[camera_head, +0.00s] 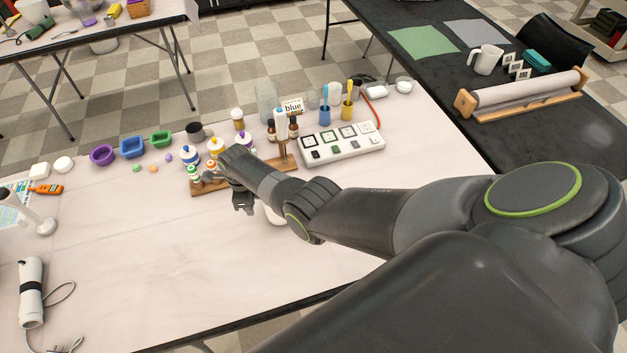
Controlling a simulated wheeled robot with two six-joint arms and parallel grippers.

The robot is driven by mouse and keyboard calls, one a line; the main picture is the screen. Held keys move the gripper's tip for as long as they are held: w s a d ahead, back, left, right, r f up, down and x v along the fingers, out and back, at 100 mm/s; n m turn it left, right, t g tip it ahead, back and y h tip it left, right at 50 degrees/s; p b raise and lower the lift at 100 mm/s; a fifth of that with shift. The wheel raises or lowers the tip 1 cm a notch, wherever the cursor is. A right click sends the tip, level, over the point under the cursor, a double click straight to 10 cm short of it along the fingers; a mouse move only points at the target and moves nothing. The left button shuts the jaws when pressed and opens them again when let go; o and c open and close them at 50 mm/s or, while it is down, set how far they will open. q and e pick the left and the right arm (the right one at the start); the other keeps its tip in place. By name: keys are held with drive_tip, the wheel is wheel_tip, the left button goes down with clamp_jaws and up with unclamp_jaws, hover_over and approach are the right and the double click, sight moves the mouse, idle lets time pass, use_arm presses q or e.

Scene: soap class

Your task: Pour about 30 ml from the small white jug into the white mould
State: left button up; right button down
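My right arm reaches in from the right across the cream table. Its gripper (243,207) points down over the table in front of the wooden bottle rack, with its fingers apart and nothing visible between them. A white rounded vessel (273,216) stands close to the right of the gripper, mostly hidden behind my forearm; I cannot tell whether it is the small jug or a mould. A white jug with a handle (485,60) stands on the black table at the right. A white square mould (39,171) and a white round one (63,164) lie at the far left. My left gripper is out of view.
Bottles on a wooden rack (208,186) stand just behind the gripper. Purple (102,155), blue (132,147) and green (160,139) moulds line the back left. A white switch panel (342,144) is at the back right.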

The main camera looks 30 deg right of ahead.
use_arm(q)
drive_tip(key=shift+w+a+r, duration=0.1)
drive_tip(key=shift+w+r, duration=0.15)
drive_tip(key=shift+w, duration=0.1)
use_arm(e)
drive_tip(key=shift+w+a+f+m, duration=0.15)
drive_tip(key=shift+a+m, duration=0.45)
drive_tip(key=shift+a, duration=0.35)
